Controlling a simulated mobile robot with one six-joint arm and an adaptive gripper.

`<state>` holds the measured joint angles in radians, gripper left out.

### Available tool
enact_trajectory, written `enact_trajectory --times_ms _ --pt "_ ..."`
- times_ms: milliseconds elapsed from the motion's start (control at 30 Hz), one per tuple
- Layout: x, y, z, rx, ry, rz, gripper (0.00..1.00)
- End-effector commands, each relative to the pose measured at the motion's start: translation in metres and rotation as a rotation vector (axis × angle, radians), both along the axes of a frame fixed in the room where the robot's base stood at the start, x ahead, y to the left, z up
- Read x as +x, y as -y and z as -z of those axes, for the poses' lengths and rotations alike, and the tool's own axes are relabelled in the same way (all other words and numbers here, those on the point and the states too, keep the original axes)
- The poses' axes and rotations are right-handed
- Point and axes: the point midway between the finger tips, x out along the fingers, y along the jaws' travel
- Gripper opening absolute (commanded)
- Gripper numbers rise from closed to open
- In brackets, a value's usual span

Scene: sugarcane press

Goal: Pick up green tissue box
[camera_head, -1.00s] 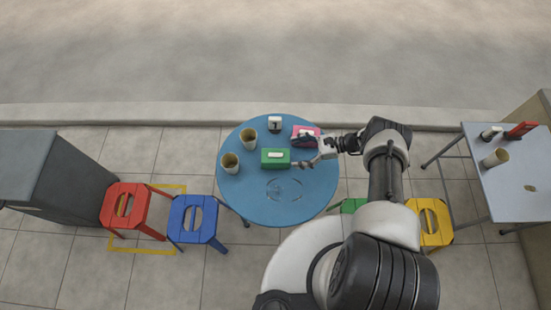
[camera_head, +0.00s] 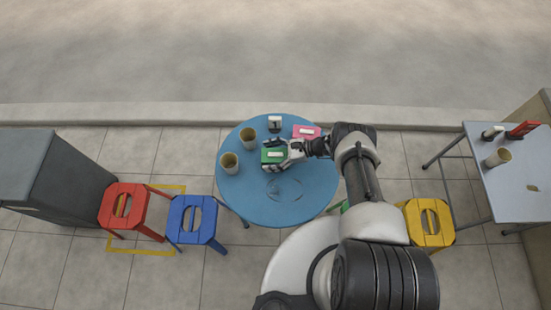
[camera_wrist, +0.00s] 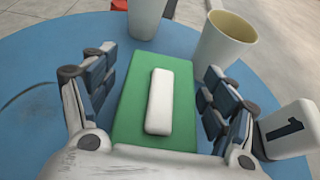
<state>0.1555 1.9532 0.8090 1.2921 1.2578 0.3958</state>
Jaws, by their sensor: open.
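The green tissue box (camera_head: 272,157) lies on the round blue table (camera_head: 255,207), with a white tissue strip on its top. It also shows in the wrist view, where the green box (camera_wrist: 133,118) sits between the two fingers. My gripper (camera_head: 274,154) is open, with one finger along each long side of the box. In the wrist view the fingers of my gripper (camera_wrist: 155,85) appear apart from the box sides. Part of the box's near end is hidden by the gripper.
Two cups (camera_head: 229,163) (camera_head: 248,138) stand left of the box. A white block marked 1 (camera_head: 275,124) and a pink box (camera_head: 305,131) stand behind it. Red (camera_head: 126,207), blue (camera_head: 194,221) and yellow (camera_head: 430,223) stools surround the table. The table's front is clear.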

Motion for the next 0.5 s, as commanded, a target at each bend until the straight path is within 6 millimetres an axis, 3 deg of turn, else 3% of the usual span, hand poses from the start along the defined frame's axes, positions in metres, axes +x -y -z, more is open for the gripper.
enact_trajectory --times_ms 133,500 --pt "0.0001 0.0003 -0.0003 0.0 0.0 0.0 0.78" --pt "0.0001 0.0005 -0.0005 0.0 0.0 0.0 0.53"
